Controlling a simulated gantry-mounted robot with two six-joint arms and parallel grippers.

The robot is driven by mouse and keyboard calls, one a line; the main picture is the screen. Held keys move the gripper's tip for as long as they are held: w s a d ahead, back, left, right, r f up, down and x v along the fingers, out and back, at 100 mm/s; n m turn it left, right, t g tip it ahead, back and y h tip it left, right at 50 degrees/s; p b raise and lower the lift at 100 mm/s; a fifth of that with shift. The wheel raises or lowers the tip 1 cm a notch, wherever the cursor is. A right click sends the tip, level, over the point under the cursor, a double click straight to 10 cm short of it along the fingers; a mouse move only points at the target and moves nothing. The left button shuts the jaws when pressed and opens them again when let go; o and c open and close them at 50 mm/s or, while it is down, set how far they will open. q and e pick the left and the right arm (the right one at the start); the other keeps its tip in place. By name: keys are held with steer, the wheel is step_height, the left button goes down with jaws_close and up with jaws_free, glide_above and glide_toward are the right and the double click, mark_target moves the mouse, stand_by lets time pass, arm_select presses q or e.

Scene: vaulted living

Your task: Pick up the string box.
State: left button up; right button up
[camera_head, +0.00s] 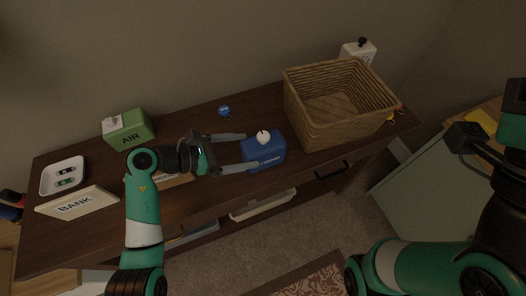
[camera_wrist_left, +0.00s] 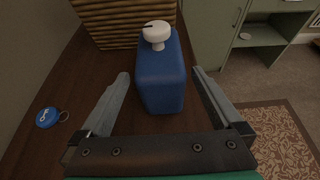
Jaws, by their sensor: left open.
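The blue box (camera_head: 264,152) with a white knob on top stands on the dark wooden cabinet top. The pale label on its front is small and hard to read; I take it for the string box. My left gripper (camera_head: 245,152) is open, its two grey fingers pointing right at the box. In the left wrist view the blue box (camera_wrist_left: 163,80) stands upright between the ends of the open fingers (camera_wrist_left: 160,76), with a gap visible on each side. Nothing is gripped. My right arm shows at the right, but its fingers are not visible.
A wicker basket (camera_head: 306,133) stands just right of the box. A blue round tag (camera_head: 224,111) lies behind the left fingers. A green AIR box (camera_head: 130,130), a BANK box (camera_head: 76,204) and a white tray (camera_head: 46,179) are at the left. A partly hidden box lies under my left wrist.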

mark_target(258, 140)
arm_select(q)
steer(key=b+x, duration=0.1)
steer(key=x, duration=0.4)
steer(key=shift+b, duration=0.35)
steer(key=shift+a, duration=0.1)
steer(key=c, duration=1.3)
steer(key=shift+r+p, duration=0.4)
steer(key=shift+r, duration=0.05)
step_height(258, 140, up, 3)
steer(key=shift+f+p, duration=0.1)
steer(key=shift+p, duration=0.95)
steer(key=s+r+p, duration=0.2)
steer(key=s+r, duration=0.1)
steer(key=s, duration=0.1)
steer(key=s+r+p, duration=0.3)
steer(key=s, duration=0.2)
steer(key=s+r+p, duration=0.3)
steer(key=s, duration=0.2)
steer(key=shift+s+d+r, duration=0.1)
steer(key=shift+d+r, duration=0.1)
